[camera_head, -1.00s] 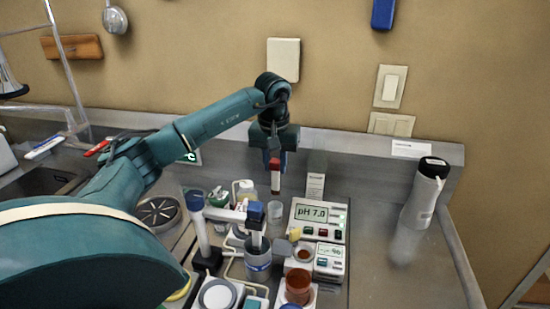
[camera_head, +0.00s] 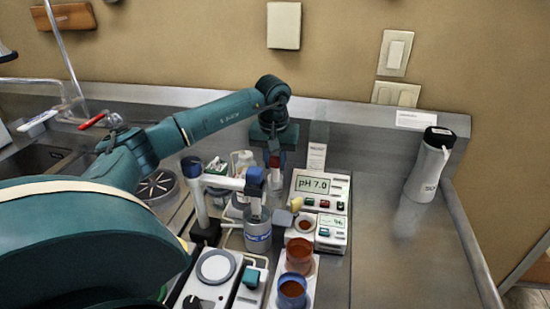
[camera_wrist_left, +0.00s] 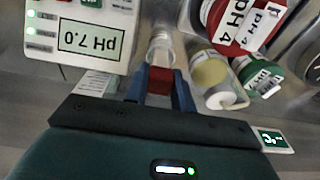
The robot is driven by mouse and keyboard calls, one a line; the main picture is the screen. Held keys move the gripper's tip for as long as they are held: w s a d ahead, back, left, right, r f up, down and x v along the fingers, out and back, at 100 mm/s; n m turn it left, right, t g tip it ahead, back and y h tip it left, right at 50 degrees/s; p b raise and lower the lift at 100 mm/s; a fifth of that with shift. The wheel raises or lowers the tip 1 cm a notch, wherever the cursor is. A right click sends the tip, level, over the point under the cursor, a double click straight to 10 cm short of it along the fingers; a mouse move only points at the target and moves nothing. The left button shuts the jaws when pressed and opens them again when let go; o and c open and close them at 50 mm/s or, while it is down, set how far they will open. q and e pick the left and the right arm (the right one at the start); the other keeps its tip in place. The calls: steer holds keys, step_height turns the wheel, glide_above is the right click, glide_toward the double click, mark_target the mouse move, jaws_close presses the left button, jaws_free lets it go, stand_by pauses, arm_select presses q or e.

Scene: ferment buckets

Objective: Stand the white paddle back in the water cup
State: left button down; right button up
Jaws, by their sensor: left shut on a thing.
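My left gripper (camera_head: 274,152) is shut on a small piece with a red grip (camera_head: 274,162), which I take to be the paddle. In the left wrist view the red grip (camera_wrist_left: 160,80) sits between the blue fingers. Its white part is hard to make out now. The small clear cup (camera_wrist_left: 160,46) shows just beyond the red grip, in line with it. I cannot tell whether the paddle's lower end is inside the cup. My right gripper is not in view.
The pH meter (camera_head: 320,188) stands close to the right of the gripper. A stand with a blue-topped probe (camera_head: 254,176) over a grey beaker (camera_head: 257,235) is in front. The counter near the white flask (camera_head: 428,168) is clear.

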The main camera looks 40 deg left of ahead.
arm_select(q)
steer(key=shift+f, duration=0.1)
steer(key=c, duration=1.3)
jaws_free()
steer(key=shift+c, duration=0.2)
steer(key=shift+o, duration=1.2)
steer(key=shift+o, duration=0.3)
steer(key=o, duration=0.4)
